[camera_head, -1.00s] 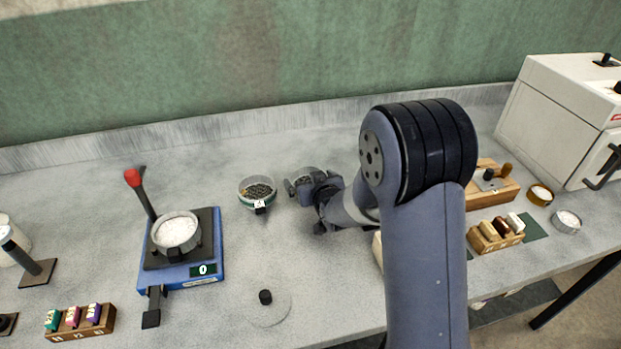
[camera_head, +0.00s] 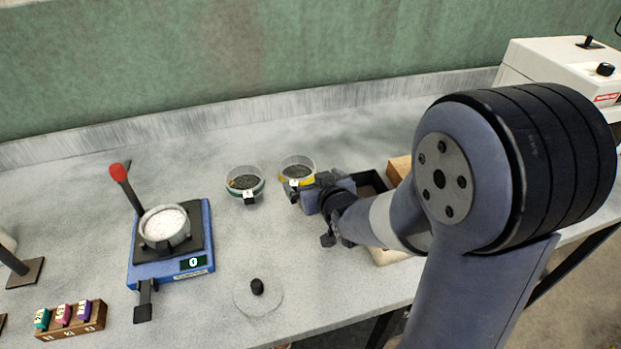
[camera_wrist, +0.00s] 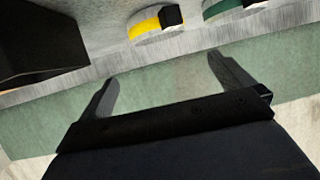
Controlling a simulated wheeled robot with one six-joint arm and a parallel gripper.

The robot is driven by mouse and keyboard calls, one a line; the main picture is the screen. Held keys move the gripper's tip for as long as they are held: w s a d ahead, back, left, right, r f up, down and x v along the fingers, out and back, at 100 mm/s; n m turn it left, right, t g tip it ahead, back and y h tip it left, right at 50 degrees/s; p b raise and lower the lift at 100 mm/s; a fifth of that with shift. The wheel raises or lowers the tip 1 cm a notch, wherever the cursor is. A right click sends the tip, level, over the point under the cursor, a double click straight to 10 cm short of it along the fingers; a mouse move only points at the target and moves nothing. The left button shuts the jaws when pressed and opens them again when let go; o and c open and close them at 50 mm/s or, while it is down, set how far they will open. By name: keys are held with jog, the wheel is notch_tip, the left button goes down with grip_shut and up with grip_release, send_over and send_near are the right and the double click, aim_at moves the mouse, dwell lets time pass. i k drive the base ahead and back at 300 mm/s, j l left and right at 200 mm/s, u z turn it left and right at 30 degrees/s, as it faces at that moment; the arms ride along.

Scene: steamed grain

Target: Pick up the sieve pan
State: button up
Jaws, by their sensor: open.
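Several round dishes could be the sieve pan; I cannot tell which it is. One dish (camera_head: 244,186) has a green band, dark contents and a black tab. A second (camera_head: 296,178), with a yellow band and dark contents, stands to its right. A pale dish (camera_head: 164,222) of white grain sits on the blue scale. My gripper (camera_head: 308,198) is beside the yellow-banded dish, at its lower right, partly overlapping it in the picture. In the wrist view my gripper (camera_wrist: 167,86) is open and empty, with the yellow-banded dish (camera_wrist: 155,24) and green-banded dish (camera_wrist: 222,10) above the fingers.
A blue scale (camera_head: 172,266) with a red-knobbed lever stands at left. A clear disc (camera_head: 258,299) with a black knob lies near the front. A wooden rack (camera_head: 72,324) holds coloured pieces. A dark open box (camera_head: 372,186) is right of my gripper. A white machine (camera_head: 555,65) stands far right.

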aim_at(164, 226)
jog(key=u, duration=1.6)
